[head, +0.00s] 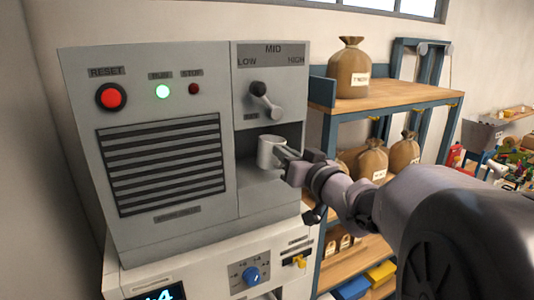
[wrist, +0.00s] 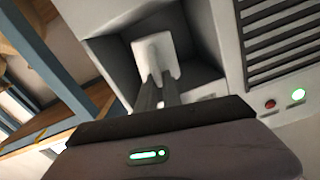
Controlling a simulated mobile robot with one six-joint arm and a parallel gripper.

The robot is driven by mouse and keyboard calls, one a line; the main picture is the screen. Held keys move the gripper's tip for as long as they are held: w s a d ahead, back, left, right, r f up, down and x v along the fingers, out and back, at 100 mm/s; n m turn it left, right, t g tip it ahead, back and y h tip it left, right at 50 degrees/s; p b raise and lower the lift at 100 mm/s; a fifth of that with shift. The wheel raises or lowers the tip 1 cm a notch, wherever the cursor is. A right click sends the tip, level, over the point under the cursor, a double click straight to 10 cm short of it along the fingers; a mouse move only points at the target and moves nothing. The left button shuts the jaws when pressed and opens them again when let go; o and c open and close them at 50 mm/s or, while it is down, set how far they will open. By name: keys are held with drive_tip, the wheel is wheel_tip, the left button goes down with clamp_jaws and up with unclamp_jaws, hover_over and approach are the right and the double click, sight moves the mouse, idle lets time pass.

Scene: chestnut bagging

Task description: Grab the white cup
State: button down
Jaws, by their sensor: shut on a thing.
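The white cup (head: 271,151) stands roughly upright in the open recess of the grey machine (head: 160,228), below the lever. My gripper (head: 284,154) reaches in from the right and is shut on the cup's near right side. In the wrist view the white cup (wrist: 156,57) shows as a pale block at the ends of my gripper's two fingers (wrist: 158,82), inside the recess. I cannot tell whether the cup's base touches the recess floor. The cup's contents are not visible.
The recess walls (wrist: 110,50) lie close around the cup. A lever (head: 262,97) hangs above it. A wooden shelf (head: 400,95) with several tied sacks (head: 350,72) stands to the right. A red button (head: 111,97) and a lit green light (head: 162,91) are on the machine's left.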

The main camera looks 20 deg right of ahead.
drive_tip(key=s+d+r, duration=0.1)
drive_tip(key=s, duration=1)
drive_tip(key=shift+d, duration=0.2)
drive_tip(key=shift+s, duration=0.1)
